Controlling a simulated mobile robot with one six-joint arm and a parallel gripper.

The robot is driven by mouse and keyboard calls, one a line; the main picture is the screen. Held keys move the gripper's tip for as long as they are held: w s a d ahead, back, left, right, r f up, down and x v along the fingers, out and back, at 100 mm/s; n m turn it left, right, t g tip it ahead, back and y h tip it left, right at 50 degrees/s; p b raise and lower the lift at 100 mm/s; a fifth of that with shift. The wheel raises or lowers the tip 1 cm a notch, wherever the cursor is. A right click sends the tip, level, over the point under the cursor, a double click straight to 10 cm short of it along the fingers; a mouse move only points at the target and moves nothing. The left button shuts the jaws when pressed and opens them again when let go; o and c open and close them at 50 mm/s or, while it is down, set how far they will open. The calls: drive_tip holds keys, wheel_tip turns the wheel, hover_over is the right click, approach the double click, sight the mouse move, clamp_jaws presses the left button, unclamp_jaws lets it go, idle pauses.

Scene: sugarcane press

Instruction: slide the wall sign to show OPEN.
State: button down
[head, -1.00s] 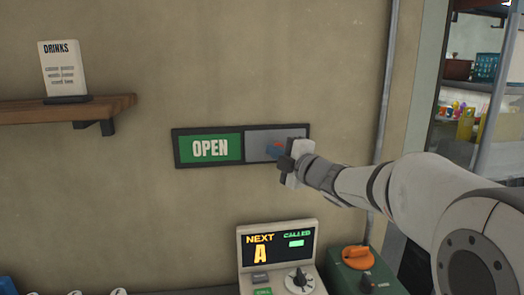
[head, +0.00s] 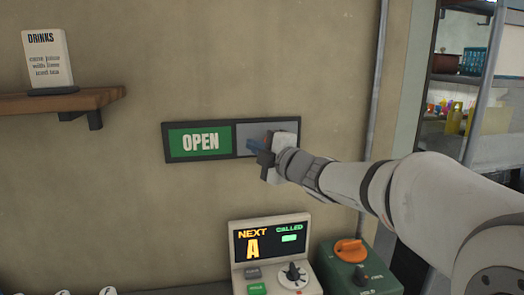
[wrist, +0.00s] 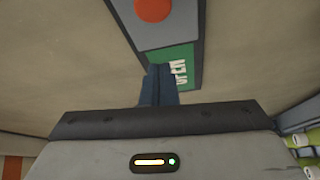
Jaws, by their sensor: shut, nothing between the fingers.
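The wall sign has a dark frame (head: 200,160). Its left half shows a green panel with white OPEN lettering (head: 200,142); its right half is covered by a grey sliding panel (head: 248,135). In the wrist view, the grey panel (wrist: 183,32) carries a round red knob (wrist: 153,9), and part of the green panel (wrist: 182,65) shows below it. My gripper (head: 257,147) is in front of the grey panel, its blue fingers shut and empty. In the wrist view, the shut fingers (wrist: 159,83) overlap the green panel's edge, apart from the knob. The gripper hides part of the panel in the head view.
A wooden shelf (head: 70,103) with a drinks card (head: 47,58) is at left. Below the sign stand a NEXT/CALLED display box (head: 270,250) and a green box with an orange knob (head: 350,275). A vertical pipe (head: 375,90) runs at right.

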drive_tip(key=v, duration=0.8)
drive_tip(key=shift+d+b, duration=0.3)
drive_tip(key=s+d+f+m+h+p, duration=0.1)
drive_tip(key=s+d+f+m+h, duration=0.2)
drive_tip(key=d+f+m+h, duration=1.05)
drive_tip(key=s+f+m+g, duration=0.5)
drive_tip(key=s, duration=0.5)
drive_tip(key=s+d+f+m+g, duration=0.1)
drive_tip(key=s+f+m+g, duration=0.5)
drive_tip(key=s, duration=0.4)
drive_tip(key=shift+f+y+p, duration=0.2)
drive_tip(key=shift+y+p, duration=0.15)
drive_tip(key=shift+y, duration=0.1)
drive_tip(key=shift+d+m, duration=0.1)
drive_tip(key=shift+m, duration=0.15)
